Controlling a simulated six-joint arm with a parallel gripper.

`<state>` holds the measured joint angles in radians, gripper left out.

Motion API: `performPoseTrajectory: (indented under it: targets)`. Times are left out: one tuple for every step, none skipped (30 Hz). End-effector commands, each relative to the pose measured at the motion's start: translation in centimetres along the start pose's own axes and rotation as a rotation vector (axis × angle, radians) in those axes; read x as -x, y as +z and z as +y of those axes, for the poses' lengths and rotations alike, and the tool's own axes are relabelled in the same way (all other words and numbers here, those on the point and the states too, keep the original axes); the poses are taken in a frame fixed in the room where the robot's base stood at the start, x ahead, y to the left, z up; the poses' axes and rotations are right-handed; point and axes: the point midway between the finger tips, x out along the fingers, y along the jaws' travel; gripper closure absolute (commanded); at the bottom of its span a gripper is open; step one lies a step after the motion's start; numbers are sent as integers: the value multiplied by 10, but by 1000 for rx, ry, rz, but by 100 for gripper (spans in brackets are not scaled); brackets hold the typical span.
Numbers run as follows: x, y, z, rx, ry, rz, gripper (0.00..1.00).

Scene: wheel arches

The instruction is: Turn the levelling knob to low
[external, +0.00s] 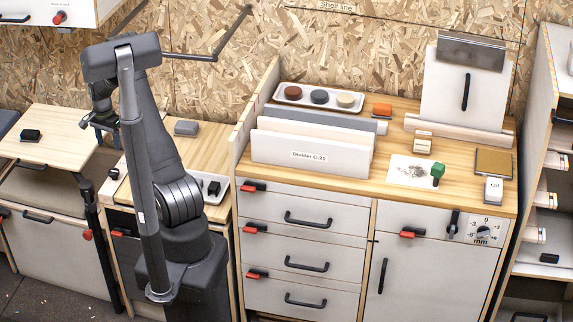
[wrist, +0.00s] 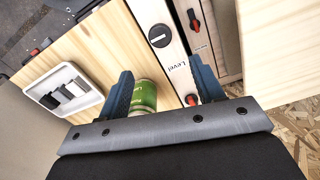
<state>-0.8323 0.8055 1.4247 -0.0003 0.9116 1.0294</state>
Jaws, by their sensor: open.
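In the wrist view a pale strip marked "Level" carries a dark round knob (wrist: 158,36) with a light line across it. A red knob (wrist: 192,100) shows lower on this strip, beside my right finger. I cannot tell which setting either knob points to, and no "low" mark is readable. My gripper (wrist: 161,68) is open, with its two blue fingers apart and the strip beyond them. It also shows in the external view (external: 104,125), above the left worktops. A green can (wrist: 143,97) shows beside the left finger; whether they touch is unclear.
A white tray (wrist: 48,101) with dark blocks lies at left in the wrist view. A red-and-black knob (wrist: 194,18) is on a neighbouring panel. In the external view, a millimetre dial (external: 486,231) is on the right cabinet. The pale left worktop (external: 55,125) is mostly clear.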

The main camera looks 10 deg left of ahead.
Motion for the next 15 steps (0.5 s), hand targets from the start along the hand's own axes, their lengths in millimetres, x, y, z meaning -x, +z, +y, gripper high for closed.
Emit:
performPoseTrajectory:
  targets:
    - [-14,0,1,0,4,-2,39]
    - [-20,0,1,0,4,-2,39]
    - [-29,0,1,0,4,-2,39]
    - [-36,1,1,0,4,-2,39]
    - [-42,0,1,0,3,-2,39]
    - [-51,0,1,0,4,-2,39]
    - [-57,0,1,0,4,-2,39]
    - [-64,0,1,0,3,-2,39]
    - [-72,0,1,0,4,-2,39]
    - [-77,0,0,0,3,-1,39]
    - [-82,0,1,0,3,-1,39]
    - [-89,0,1,0,3,-1,39]
    - [-93,0,0,1,2,-1,39]
    - [-97,0,0,0,1,0,39]
    - [-102,0,0,1,1,0,39]
